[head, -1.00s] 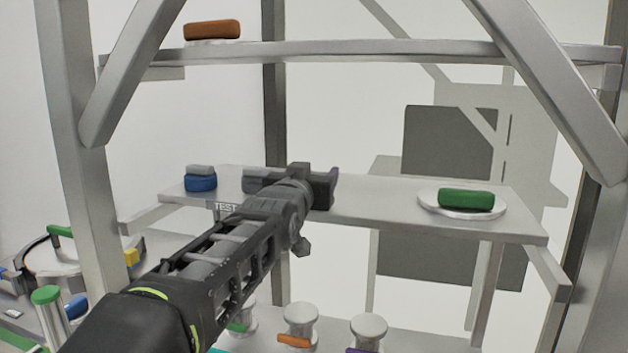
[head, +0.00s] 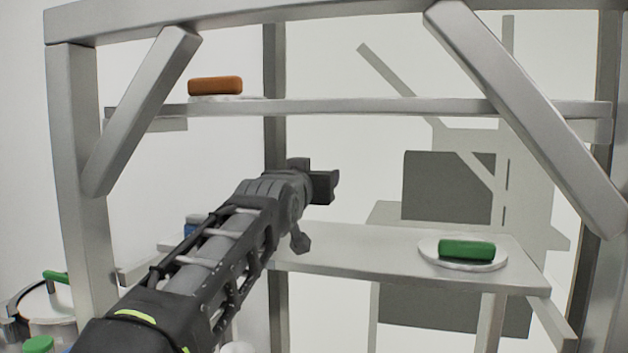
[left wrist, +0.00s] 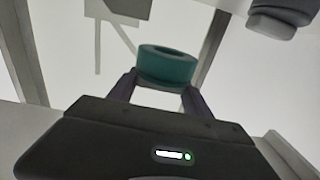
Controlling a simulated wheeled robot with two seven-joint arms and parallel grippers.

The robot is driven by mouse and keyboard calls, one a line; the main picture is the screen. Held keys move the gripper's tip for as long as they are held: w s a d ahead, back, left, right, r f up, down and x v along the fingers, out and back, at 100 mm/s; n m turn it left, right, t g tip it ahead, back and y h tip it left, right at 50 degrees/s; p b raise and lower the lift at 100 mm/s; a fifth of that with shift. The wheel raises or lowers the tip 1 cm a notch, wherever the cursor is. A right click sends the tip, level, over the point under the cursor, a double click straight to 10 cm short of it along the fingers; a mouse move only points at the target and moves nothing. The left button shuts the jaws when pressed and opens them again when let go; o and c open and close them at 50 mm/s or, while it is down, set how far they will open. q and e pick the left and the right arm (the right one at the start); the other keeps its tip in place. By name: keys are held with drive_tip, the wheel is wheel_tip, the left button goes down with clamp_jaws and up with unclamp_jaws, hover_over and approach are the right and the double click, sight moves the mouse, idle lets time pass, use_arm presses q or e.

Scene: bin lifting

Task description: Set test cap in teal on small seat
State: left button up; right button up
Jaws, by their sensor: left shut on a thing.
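My left gripper (head: 322,186) is in front of the shelf frame, above the level of the middle shelf and below the top shelf. In the left wrist view its two fingers (left wrist: 160,96) are shut on a teal ring-shaped cap (left wrist: 168,68), held with its open hollow showing. The cap is hidden behind the gripper in the head view. I cannot tell which thing is the small seat. My right gripper is not in view.
A green roll-shaped piece (head: 466,249) lies on a white round plate (head: 432,256) on the middle shelf (head: 350,262). An orange-brown piece (head: 215,86) sits on the top shelf (head: 380,107). Diagonal braces (head: 140,110) cross the front corners. A blue piece (head: 193,226) is mostly hidden behind my arm.

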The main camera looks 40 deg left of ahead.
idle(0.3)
use_arm(q)
drive_tip(key=shift+r+p, duration=2.9)
drive_tip(key=shift+r, duration=0.15)
